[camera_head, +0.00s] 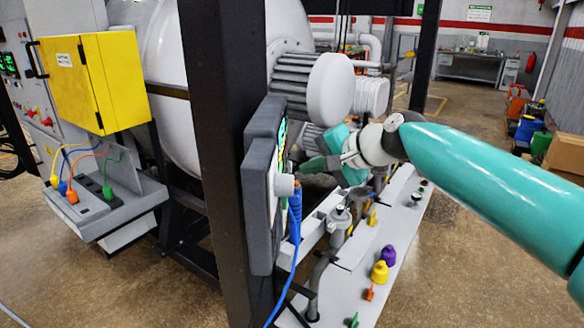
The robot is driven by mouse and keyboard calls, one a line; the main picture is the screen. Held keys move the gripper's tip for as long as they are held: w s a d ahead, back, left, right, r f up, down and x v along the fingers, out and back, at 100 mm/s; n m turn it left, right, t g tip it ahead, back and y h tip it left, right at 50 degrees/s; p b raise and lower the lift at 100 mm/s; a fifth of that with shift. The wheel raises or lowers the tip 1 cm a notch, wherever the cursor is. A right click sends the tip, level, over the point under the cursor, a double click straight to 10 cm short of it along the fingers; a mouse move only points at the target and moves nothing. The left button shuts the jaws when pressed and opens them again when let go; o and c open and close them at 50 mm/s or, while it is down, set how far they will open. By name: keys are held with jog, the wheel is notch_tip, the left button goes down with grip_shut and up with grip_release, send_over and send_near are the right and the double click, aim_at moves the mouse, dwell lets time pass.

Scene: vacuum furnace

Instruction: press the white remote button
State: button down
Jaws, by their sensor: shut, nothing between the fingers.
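A grey control box (257,205) is fixed to the dark post left of centre. Its screen side faces right and is seen nearly edge-on. A short white round knob (284,184) sticks out of that face; it looks like the white button, though I cannot read any label. My gripper (308,165), teal with dark green fingers, is shut and empty. It points left toward the box, a little above and right of the knob. The fingertips appear apart from the knob, but the depth between them is hard to judge.
A blue plug-like part (295,215) with a cable hangs just below the knob. The dark post (222,130) stands behind the box. A light bench (375,255) with pipes and coloured caps lies below my arm. A yellow cabinet (92,82) is at left.

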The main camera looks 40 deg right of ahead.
jog(key=shift+a, duration=0.1)
jog(key=shift+w+a, duration=0.2)
jog(key=shift+w, duration=0.05)
jog(key=shift+w+a, duration=0.25)
jog(key=shift+a, duration=0.05)
dwell(0.8)
jog(key=shift+s+d, duration=0.5)
jog(key=shift+d, duration=0.1)
jog(key=s+d, duration=0.3)
jog(key=shift+s+d, duration=0.15)
jog(key=shift+d, duration=0.25)
dwell(0.3)
dwell(0.7)
